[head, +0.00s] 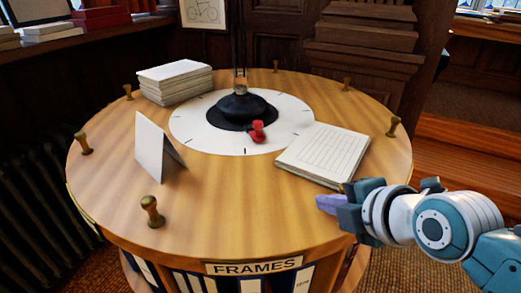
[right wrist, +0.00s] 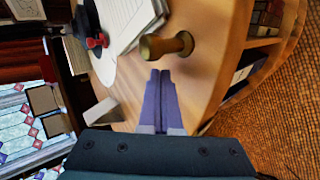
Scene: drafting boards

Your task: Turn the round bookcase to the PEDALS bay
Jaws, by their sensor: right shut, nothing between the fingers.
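The round bookcase (head: 215,215) has a wooden top with brass knobs around its rim, one at the front left (head: 152,212) and one at the right (head: 392,127). The sign FRAMES (head: 254,267) is on the front edge; no PEDALS sign shows. A white dial (head: 200,135) with a red pointer (head: 258,131) surrounds a black base at the centre. My right gripper (head: 325,203) is shut and empty over the front right rim. In the right wrist view, a brass knob (right wrist: 168,44) stands just beyond the shut fingertips (right wrist: 160,75). My left gripper is out of view.
On the top are a paper stack (head: 175,82), a lined pad (head: 325,152) near my right gripper and a folded white card (head: 155,150). A radiator (head: 35,150) stands close at the left. Wooden steps (head: 460,150) are at the right.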

